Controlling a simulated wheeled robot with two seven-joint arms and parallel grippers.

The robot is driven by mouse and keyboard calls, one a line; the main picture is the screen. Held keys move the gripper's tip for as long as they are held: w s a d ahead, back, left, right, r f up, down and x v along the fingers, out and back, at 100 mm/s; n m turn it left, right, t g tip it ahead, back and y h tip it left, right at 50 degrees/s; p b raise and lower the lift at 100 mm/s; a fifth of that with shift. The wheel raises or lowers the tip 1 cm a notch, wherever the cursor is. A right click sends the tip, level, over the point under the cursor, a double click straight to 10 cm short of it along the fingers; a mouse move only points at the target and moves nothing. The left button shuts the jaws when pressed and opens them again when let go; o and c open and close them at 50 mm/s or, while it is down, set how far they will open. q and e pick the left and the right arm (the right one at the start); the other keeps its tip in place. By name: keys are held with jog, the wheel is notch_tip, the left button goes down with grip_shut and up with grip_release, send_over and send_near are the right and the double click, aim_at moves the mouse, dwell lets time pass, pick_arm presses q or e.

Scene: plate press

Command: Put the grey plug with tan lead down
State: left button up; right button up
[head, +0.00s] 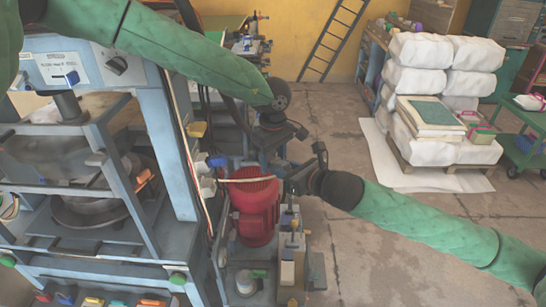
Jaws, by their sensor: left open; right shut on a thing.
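A thin tan lead (248,180) runs roughly level from the press frame on the left, above the red motor (254,212), to my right gripper (287,188). My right gripper comes in from the right and is shut on the grey plug at the lead's end. The plug is mostly hidden by the fingers and too small to make out. My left gripper (268,152) hangs from the upper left arm, just above and left of the right one. It is open, and I see nothing held in it.
The blue-grey press (122,172) fills the left side. Colored items lie in a tray at bottom left. White sacks (420,50) stand at the back right; the floor between is clear.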

pick_arm(q)
jog(key=shift+c, duration=0.4)
jog(key=c, duration=0.7)
jog(key=shift+c, duration=0.9)
pick_arm(e)
jog(key=o, duration=1.1)
